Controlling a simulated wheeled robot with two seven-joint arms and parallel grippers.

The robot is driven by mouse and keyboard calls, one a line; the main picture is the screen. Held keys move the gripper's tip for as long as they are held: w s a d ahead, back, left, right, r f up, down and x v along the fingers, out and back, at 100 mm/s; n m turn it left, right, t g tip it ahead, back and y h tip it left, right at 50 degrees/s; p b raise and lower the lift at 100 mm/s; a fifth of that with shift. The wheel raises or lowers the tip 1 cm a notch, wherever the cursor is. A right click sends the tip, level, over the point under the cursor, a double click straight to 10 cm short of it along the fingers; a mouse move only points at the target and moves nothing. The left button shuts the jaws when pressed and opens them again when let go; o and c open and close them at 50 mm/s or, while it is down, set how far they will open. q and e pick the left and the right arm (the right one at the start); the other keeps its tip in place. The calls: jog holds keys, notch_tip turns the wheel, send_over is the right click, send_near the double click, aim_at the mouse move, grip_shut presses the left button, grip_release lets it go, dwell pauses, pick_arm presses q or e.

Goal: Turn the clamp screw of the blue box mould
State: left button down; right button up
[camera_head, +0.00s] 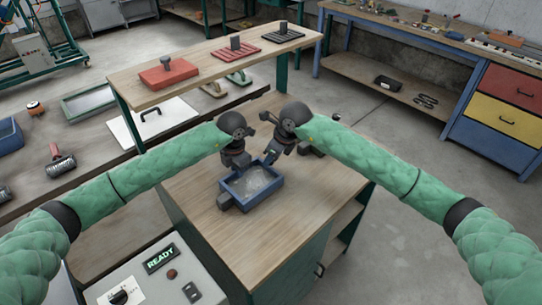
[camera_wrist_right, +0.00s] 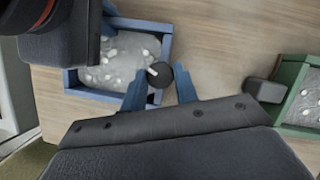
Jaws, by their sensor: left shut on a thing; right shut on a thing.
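The blue box mould (camera_head: 277,186) stands on the wooden worktop and holds grey, pebbly material. It also shows in the right wrist view (camera_wrist_right: 163,44). Its clamp screw has a round black knob (camera_wrist_right: 160,75) and a pale shaft at the mould's wall. My right gripper (camera_head: 271,158) is at that side; in the wrist view its two blue fingers (camera_wrist_right: 160,86) stand on either side of the knob and are shut on it. My left gripper (camera_head: 238,166) is shut at the mould's back-left wall; its exact contact is hidden. It also covers the upper left of the wrist view.
A green box mould (camera_wrist_right: 293,100) with similar material stands to the right in the wrist view. A shelf (camera_head: 150,94) with a red block lies behind. A control box (camera_head: 145,285) reading READY is at front left. The worktop in front of the mould is clear.

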jog(key=m, duration=0.2)
jog(key=m+t+h, duration=0.1)
jog(key=m, duration=0.2)
jog(key=shift+s+a+m+t, duration=0.1)
jog(key=shift+m+t, duration=0.2)
jog(key=shift+m+t+h, duration=0.4)
jog(key=shift+m+h, duration=0.5)
jog(key=shift+m, duration=1.3)
jog(key=o, duration=1)
jog(key=shift+a, duration=0.1)
jog(key=shift+s+r, duration=0.1)
jog(key=v, duration=1.1)
jog(key=shift+s+r, duration=0.1)
jog(key=shift+r, duration=0.25)
